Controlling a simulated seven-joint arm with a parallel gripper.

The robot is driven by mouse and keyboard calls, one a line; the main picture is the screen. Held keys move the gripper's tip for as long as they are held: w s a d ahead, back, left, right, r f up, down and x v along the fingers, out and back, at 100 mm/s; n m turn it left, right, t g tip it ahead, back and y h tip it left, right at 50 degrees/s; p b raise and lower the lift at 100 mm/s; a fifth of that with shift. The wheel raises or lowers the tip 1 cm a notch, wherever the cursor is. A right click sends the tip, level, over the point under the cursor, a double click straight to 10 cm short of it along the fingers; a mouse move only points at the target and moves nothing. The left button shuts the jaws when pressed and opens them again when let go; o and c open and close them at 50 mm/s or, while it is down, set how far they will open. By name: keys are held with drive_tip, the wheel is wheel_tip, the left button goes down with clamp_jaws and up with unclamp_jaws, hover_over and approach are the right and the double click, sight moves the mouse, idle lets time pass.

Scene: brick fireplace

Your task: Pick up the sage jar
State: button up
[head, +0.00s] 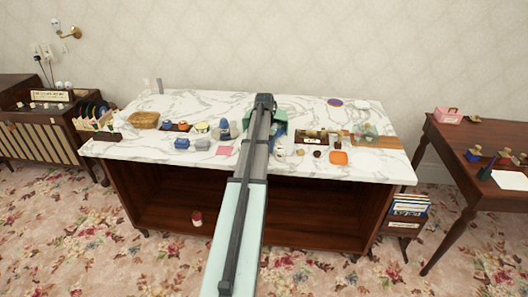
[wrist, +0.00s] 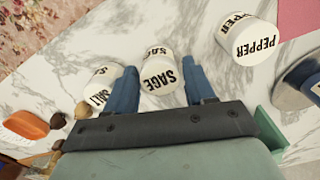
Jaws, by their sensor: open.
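The sage jar (wrist: 159,72) is white with black SAGE lettering. In the wrist view it lies between the two blue fingers of my gripper (wrist: 161,84), with a visible gap on the right. My gripper is open; I cannot tell whether the left finger touches the jar. A white jar marked SALT (wrist: 100,88) is just left of the left finger. A white jar marked PEPPER (wrist: 248,40) is at the upper right, apart from the fingers. In the head view my arm covers part of the marble countertop (head: 210,103) and hides the fingertips.
An orange dish (wrist: 26,125) and small brown items lie at the left of the wrist view. A grey-rimmed round object (wrist: 292,86) is at the right.

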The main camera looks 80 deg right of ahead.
drive_tip(key=shift+f, duration=0.85)
drive_tip(key=shift+c, duration=0.4)
drive_tip(key=c, duration=0.8)
drive_tip(key=shift+r, duration=0.1)
